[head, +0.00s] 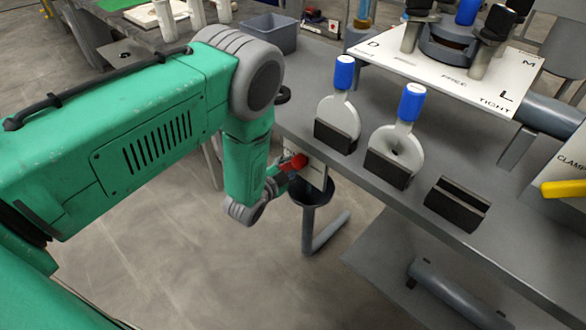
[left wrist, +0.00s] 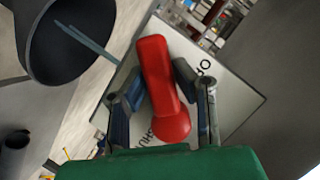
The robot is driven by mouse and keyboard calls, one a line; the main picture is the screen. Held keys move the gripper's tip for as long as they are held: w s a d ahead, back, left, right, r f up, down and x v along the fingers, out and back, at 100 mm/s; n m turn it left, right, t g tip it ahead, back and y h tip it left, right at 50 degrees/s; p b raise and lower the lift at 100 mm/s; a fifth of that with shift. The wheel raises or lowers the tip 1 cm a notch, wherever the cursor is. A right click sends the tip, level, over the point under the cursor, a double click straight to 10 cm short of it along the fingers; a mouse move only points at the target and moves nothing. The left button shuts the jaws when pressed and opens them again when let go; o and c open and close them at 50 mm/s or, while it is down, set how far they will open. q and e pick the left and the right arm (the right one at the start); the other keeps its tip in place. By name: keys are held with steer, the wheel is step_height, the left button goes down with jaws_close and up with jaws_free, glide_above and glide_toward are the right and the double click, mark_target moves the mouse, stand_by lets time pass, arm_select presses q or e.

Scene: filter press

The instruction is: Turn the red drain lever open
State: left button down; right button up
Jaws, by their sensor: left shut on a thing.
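The red drain lever (left wrist: 160,80) lies between the two fingers of my left gripper (left wrist: 153,92) in the left wrist view, in front of a white plate (left wrist: 225,95) with black lettering. The left gripper is shut on it. In the head view the lever (head: 297,161) shows only in part, at the bench's front edge beside the gripper (head: 284,172). My green left arm hides some of the plate. The lever's exact angle against the lettering is hard to tell. My right gripper is not in view.
A dark funnel (head: 312,190) with a pipe stands just below the lever. Two blue-handled paddles (head: 339,110) (head: 398,145) stand in black holders on the bench, beside an empty holder (head: 457,203). A yellow handle (head: 563,188) is at the far right.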

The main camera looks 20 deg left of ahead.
arm_select(q)
steer(key=shift+a, duration=0.15)
stand_by(0.3)
steer(key=c, duration=1.3)
jaws_free()
steer(key=v, duration=1.2)
steer(key=shift+f, duration=0.1)
steer(key=s+f+n+g, duration=0.2)
steer(key=s+n+g, duration=0.1)
steer(key=s, duration=0.6)
steer(key=s+f+n+g, duration=0.2)
steer(key=s+g, duration=0.4)
steer(key=s, duration=0.3)
steer(key=s+f+n+g+y, duration=0.1)
steer(key=s+n+g, duration=0.3)
steer(key=s, duration=0.5)
steer(key=shift+f+n+g, duration=0.3)
steer(key=shift+f+g, duration=0.3)
steer(key=shift+f, duration=0.3)
